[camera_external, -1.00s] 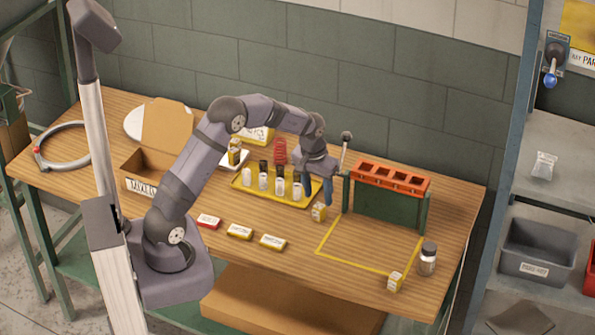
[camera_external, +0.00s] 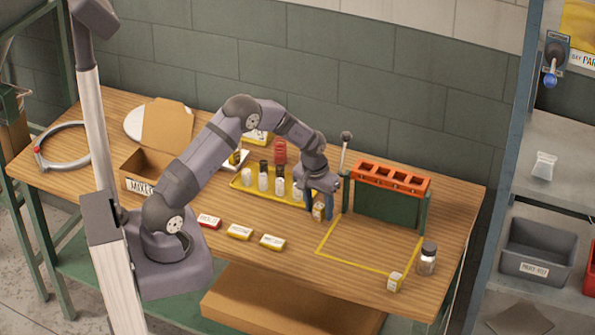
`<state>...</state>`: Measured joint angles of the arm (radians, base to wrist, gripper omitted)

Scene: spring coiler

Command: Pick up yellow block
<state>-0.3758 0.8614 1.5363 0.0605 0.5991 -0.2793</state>
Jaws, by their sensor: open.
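A small yellow block (camera_external: 318,211) with a pale label stands on the wooden table, left of the green and orange rack. My gripper (camera_external: 320,209) is low over it, fingers pointing down, with the block between or just behind the fingers; I cannot tell exactly which. The fingers are open. A second yellow and white block (camera_external: 395,281) lies at the front right corner of the yellow taped outline (camera_external: 345,259). It is well apart from my gripper.
The orange-topped rack (camera_external: 390,180) stands close right of my gripper. A yellow tray (camera_external: 240,183) with several white and black cylinders is close left. A glass jar (camera_external: 427,261) stands at right. Flat labelled pieces (camera_external: 239,232) lie in front. The taped area is clear.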

